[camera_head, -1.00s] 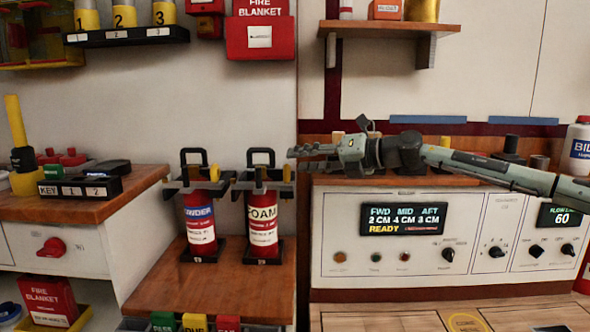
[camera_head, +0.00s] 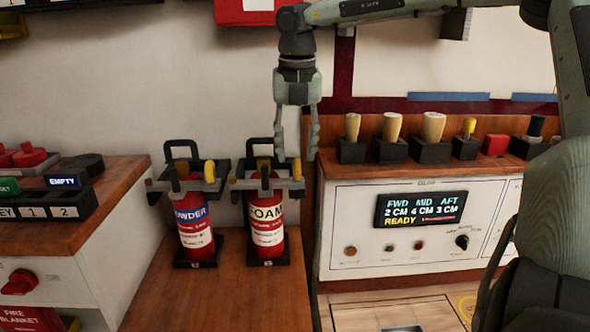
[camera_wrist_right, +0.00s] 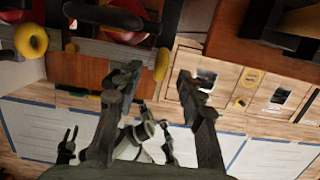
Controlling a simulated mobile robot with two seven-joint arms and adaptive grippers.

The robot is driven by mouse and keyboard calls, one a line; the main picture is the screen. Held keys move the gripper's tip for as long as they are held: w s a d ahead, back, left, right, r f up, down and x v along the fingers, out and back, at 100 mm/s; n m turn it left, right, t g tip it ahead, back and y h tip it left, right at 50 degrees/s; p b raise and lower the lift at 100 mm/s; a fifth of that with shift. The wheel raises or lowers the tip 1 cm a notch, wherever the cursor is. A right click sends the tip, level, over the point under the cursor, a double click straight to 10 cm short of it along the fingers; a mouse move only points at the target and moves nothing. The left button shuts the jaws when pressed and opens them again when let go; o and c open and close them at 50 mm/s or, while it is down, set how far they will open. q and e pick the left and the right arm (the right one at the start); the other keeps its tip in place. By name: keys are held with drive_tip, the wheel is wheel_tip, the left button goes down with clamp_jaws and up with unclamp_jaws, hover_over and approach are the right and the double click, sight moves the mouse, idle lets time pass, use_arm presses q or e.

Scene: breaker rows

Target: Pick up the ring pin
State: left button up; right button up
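A yellow ring pin (camera_head: 297,170) shows edge-on at the right end of the bracket around the red FOAM extinguisher (camera_head: 267,235). My right gripper (camera_head: 296,157) points down just above it, open and empty, with its fingertips on either side. In the right wrist view the same yellow ring (camera_wrist_right: 162,64) shows between the two open fingertips (camera_wrist_right: 158,72), apart from both. A similar yellow ring (camera_head: 210,172) sits on the POWDER extinguisher (camera_head: 195,230). Grey jointed parts low in the right wrist view may include my left gripper; its state is unclear.
The extinguishers stand on a wooden bench (camera_head: 225,300). At right, a counter carries several knobbed plugs in black sockets, above a control panel (camera_head: 355,215) reading READY. A key rack (camera_head: 50,208) stands at left. My arm covers the right edge.

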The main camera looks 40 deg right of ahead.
sight(297, 160)
drive_tip(key=shift+w+d+f, duration=0.15)
drive_tip(key=shift+d+f, duration=0.05)
drive_tip(key=shift+f, duration=0.75)
drive_tip(key=shift+w+d+f, duration=0.1)
drive_tip(key=shift+d+f, duration=0.05)
drive_tip(key=shift+f, duration=0.75)
clamp_jaws()
